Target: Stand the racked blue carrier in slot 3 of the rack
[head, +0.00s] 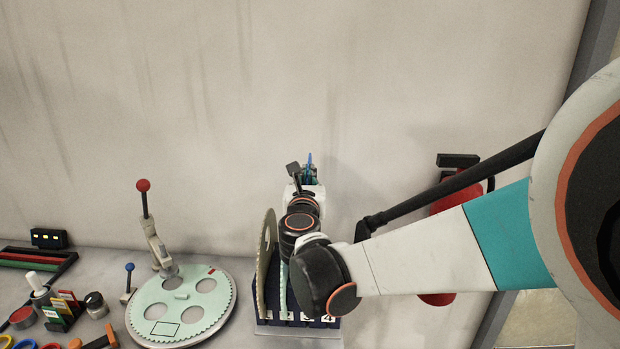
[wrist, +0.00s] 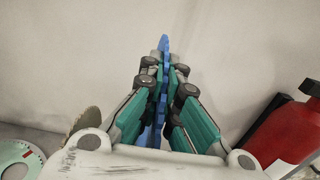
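The blue carrier (wrist: 164,48) is edge-on between the teal pads of my gripper (wrist: 161,85) in the wrist view. My gripper is shut on it. In the head view a sliver of the blue carrier (head: 309,160) shows at my gripper (head: 308,174), above and behind the rack. The dark blue rack (head: 270,321) stands on the bench, its front labelled with white number tiles. A beige toothed carrier (head: 262,275) stands upright at its left end, with a pale green one (head: 283,292) beside it. My arm hides the rack's right slots, so I cannot tell whether slot 3 is empty.
A round machine plate (head: 150,341) with a mint holed carrier (head: 182,302) and a red-knobbed lever (head: 144,187) lies left of the rack. Small tools and coloured parts crowd the far left. A red extinguisher (head: 447,202) is at the right by the wall.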

